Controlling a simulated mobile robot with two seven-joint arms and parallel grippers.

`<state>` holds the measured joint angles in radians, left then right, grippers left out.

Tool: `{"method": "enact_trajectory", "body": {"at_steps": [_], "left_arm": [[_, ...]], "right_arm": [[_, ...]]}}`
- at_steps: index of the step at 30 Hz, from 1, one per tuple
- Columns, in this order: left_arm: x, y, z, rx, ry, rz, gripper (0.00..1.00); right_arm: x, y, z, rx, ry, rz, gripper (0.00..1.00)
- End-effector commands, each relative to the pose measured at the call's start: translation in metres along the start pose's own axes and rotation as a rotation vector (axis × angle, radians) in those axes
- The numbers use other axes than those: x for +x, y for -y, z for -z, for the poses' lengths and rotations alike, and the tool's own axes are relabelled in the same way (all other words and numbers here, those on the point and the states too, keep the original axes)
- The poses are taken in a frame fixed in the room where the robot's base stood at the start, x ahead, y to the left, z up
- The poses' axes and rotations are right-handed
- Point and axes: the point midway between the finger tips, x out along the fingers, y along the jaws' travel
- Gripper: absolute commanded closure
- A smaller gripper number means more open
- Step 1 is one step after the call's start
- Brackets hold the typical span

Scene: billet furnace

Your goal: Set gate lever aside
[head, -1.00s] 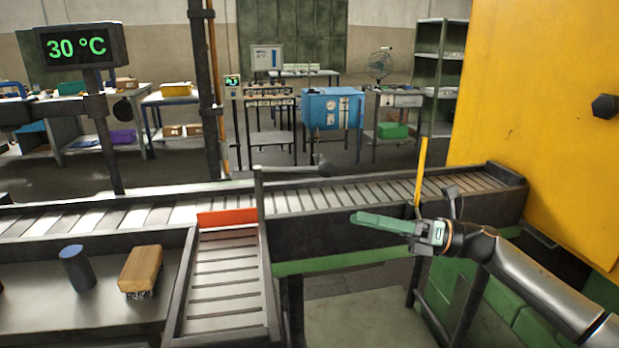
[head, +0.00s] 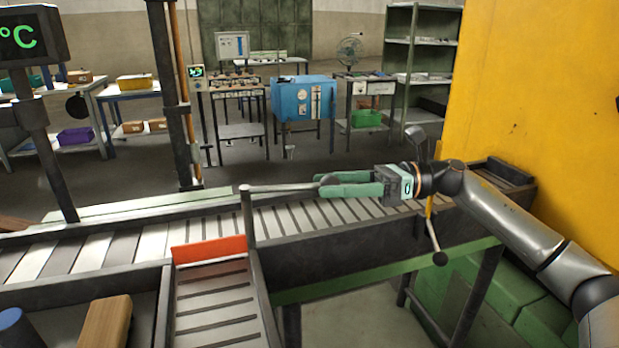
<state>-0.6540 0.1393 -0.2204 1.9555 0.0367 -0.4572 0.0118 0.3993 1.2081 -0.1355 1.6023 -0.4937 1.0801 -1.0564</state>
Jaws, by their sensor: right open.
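The gate lever (head: 285,188) is a thin grey bar. It runs right from the top of an upright post (head: 247,218) beside an orange gate plate (head: 209,252), across a roller conveyor (head: 290,219). A dark knob sits at its right end. My right gripper (head: 327,183) is at that end, with its green fingers pointing left and open. The knob shows at the fingertips and seems to lie between them; I cannot tell whether they touch it. My left gripper is out of view.
A short roller branch (head: 218,306) comes toward me from the orange plate. A tan block (head: 105,325) and a blue-topped cylinder (head: 18,328) stand at the lower left. A rod with a black ball (head: 440,258) hangs below my right wrist. A yellow wall (head: 550,110) closes the right side.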

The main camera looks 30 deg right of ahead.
Motion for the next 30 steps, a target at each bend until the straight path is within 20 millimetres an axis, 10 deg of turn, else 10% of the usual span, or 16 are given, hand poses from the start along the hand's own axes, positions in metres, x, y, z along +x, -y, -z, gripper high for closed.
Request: {"method": "enact_trajectory", "body": {"at_steps": [18, 30], "left_arm": [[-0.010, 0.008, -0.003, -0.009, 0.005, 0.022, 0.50], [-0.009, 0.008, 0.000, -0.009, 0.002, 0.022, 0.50]], "right_arm": [[0.038, 0.000, 0.000, 0.001, 0.000, 0.000, 0.28], [0.037, 0.000, 0.000, 0.001, 0.000, 0.000, 0.73]]}}
